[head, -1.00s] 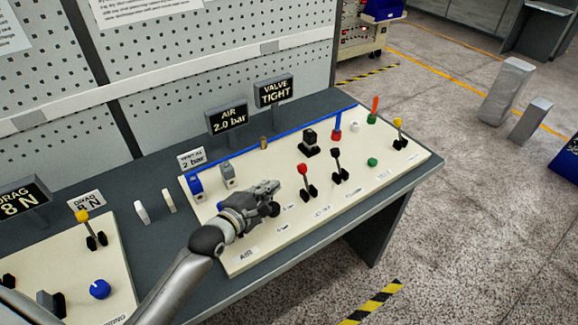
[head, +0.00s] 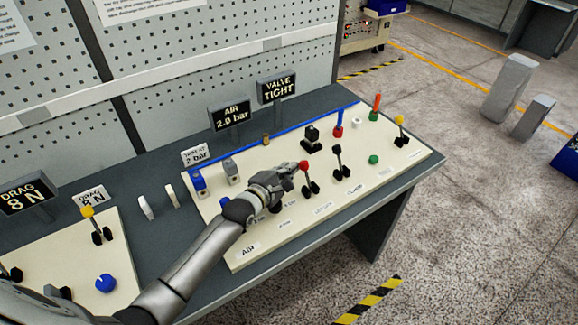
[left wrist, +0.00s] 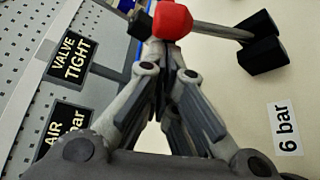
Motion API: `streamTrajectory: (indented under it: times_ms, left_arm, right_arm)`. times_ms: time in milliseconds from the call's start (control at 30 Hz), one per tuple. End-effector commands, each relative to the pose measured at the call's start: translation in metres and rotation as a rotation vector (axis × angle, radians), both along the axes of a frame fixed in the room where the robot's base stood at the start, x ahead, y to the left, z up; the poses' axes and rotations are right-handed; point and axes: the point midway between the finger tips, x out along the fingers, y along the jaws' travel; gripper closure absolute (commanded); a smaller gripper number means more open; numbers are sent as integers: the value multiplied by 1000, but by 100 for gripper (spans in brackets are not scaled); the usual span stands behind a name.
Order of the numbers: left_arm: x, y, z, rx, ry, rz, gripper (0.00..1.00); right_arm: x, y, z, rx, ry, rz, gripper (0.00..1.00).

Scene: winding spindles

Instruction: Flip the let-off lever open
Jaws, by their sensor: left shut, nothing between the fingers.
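A lever with a red knob (head: 304,165) and a black base (head: 311,188) stands on the cream panel; its label is too small to read surely as let-off. Its stem stands up, leaning slightly left in the head view. My left gripper (head: 295,168) is shut and empty, its fingertips right at the left side of the red knob. In the left wrist view the red knob (left wrist: 172,18) is just beyond the closed fingertips (left wrist: 160,45); I cannot tell whether they touch. The stem runs right to the black base (left wrist: 262,48). My right gripper is out of view.
A black-knobbed lever (head: 337,160) stands just right, and a yellow-knobbed lever (head: 399,127) farther right. A black square knob (head: 312,138) and a blue bar lie behind. Signs "AIR 2.0 bar" (head: 231,115) and "VALVE TIGHT" (head: 277,88) stand at the panel's back.

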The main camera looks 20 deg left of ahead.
Motion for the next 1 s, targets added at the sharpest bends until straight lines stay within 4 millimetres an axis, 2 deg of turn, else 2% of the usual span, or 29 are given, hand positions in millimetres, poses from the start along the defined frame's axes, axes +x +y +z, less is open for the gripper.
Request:
streamTrajectory:
  times_ms: [233,1000]
  left_arm:
    - [9,-2,-2,1,-1,0,100]
    - [6,-5,3,54,-45,1,100]
  right_arm:
    - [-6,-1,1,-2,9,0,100]
    - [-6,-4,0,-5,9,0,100]
